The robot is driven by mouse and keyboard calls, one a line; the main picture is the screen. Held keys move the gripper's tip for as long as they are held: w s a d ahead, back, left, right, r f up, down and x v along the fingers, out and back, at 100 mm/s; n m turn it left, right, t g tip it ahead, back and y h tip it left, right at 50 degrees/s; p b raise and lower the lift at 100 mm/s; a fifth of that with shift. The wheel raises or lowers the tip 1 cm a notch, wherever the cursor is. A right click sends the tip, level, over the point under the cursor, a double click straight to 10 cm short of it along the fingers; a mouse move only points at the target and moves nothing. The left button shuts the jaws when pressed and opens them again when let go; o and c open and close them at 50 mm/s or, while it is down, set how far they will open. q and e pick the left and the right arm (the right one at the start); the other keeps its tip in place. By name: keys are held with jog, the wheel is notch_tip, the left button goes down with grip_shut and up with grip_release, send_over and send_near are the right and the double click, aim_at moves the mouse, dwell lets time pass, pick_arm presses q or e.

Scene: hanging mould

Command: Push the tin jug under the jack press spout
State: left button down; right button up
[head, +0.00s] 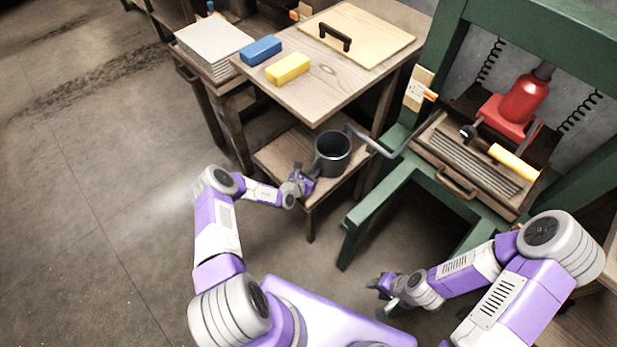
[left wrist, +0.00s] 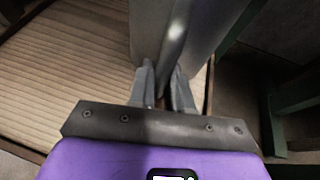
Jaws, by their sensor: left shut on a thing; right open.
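The dark grey tin jug (head: 333,158) stands upright on a low wooden stand (head: 268,158) beneath and in front of the wooden table. My left gripper (head: 302,178) is at the jug's near left side, shut on its handle. The left wrist view shows the fingers (left wrist: 164,88) closed on the handle (left wrist: 176,35), with the jug wall behind. The jack press spout (head: 385,150) is a bent grey pipe from the green press; its free end is close to the jug's right rim. I cannot tell whether it is over the opening. My right gripper (head: 383,287) is open and empty, low at the front.
The green press frame (head: 352,225) with a red jack (head: 525,97) stands at the right. The table (head: 325,95) above holds a blue block (head: 261,51), a yellow block (head: 288,68) and a board with a handle (head: 367,36). Floor at left is clear.

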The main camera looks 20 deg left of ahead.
aim_at(322, 165)
pick_arm(q)
jog(key=shift+w+d+f+b, duration=0.1)
jog(key=shift+w+d+b, duration=0.3)
jog(key=shift+w, duration=0.55)
jog(key=shift+w+d+r+b, duration=0.1)
jog(key=shift+w+d+b, duration=0.3)
jog(key=shift+w, duration=0.55)
jog(key=shift+w+d+f+b, duration=0.1)
jog(key=shift+w+d+b, duration=0.25)
jog(key=shift+w, duration=0.6)
jog(key=c, duration=1)
grip_release()
jog(key=shift+d, duration=0.1)
jog(key=shift+o, duration=0.2)
